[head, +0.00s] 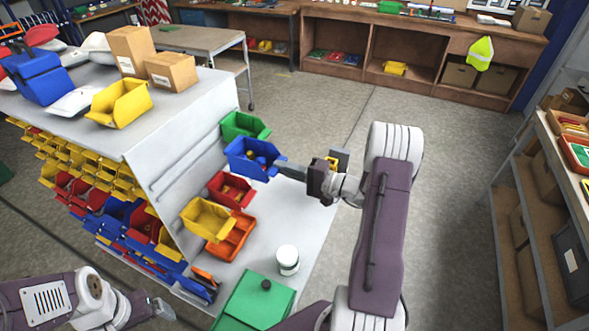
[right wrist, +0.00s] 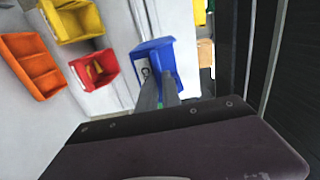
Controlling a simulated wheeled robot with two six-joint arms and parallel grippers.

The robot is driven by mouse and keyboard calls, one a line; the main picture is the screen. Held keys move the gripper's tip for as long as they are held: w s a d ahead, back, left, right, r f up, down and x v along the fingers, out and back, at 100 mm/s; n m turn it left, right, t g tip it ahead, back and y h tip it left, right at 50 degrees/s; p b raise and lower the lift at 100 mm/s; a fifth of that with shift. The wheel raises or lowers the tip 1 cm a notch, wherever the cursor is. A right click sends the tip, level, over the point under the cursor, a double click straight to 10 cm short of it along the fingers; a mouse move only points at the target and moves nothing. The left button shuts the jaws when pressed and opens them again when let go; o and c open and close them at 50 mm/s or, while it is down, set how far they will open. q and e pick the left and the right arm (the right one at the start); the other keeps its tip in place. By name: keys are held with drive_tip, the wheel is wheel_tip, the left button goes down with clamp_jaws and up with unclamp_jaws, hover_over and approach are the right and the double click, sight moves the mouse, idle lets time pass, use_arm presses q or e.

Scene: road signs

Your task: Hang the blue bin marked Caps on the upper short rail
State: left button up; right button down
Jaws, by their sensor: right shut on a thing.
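The blue bin (head: 250,158) holds small orange or yellow pieces. My right gripper (head: 285,168) is shut on its right side.
A green bin (head: 244,126) is behind the blue bin. A red bin (head: 231,190), a yellow bin (head: 207,218) and an orange bin (head: 232,237) are in front. A white jar (head: 287,260) and a green box (head: 256,302) stand nearer. Open floor lies right.

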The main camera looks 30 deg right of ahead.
drive_tip(key=p, duration=0.2)
approach(238, 155)
drive_tip(key=x, duration=0.4)
drive_tip(key=shift+r, duration=0.2)
drive_tip(key=shift+w+a+f+b, duration=0.3)
drive_tip(key=shift+w+a+b, duration=0.15)
drive_tip(key=shift+w+b, duration=0.25)
drive_tip(key=shift+w+a+r+b, duration=0.2)
drive_tip(key=shift+w+a+b, duration=0.25)
drive_tip(key=shift+w+b, duration=0.1)
drive_tip(key=shift+b, duration=0.5)
drive_tip(key=shift+f, duration=0.2)
